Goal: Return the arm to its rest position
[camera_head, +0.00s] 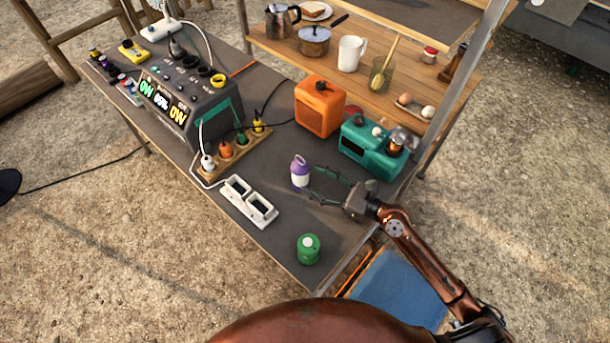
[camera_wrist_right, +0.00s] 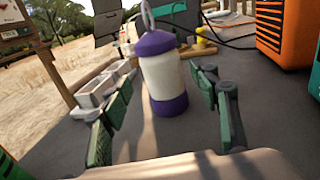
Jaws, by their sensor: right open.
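My right gripper (camera_head: 325,187) is open over the front part of the grey table (camera_head: 275,245). Its arm comes in from the lower right. A purple and white lantern (camera_head: 300,172) stands upright just past its fingertips. In the right wrist view the lantern (camera_wrist_right: 163,75) stands beyond and between the two open fingers (camera_wrist_right: 168,118), and no finger is seen gripping it. My left gripper is not in view.
A green canister (camera_head: 308,249) stands near the table's front edge. A white two-slot holder (camera_head: 249,200) lies left of the lantern. A teal machine (camera_head: 370,150) and an orange box (camera_head: 319,106) stand behind the gripper. A wooden shelf (camera_head: 345,80) with kitchenware is at the back.

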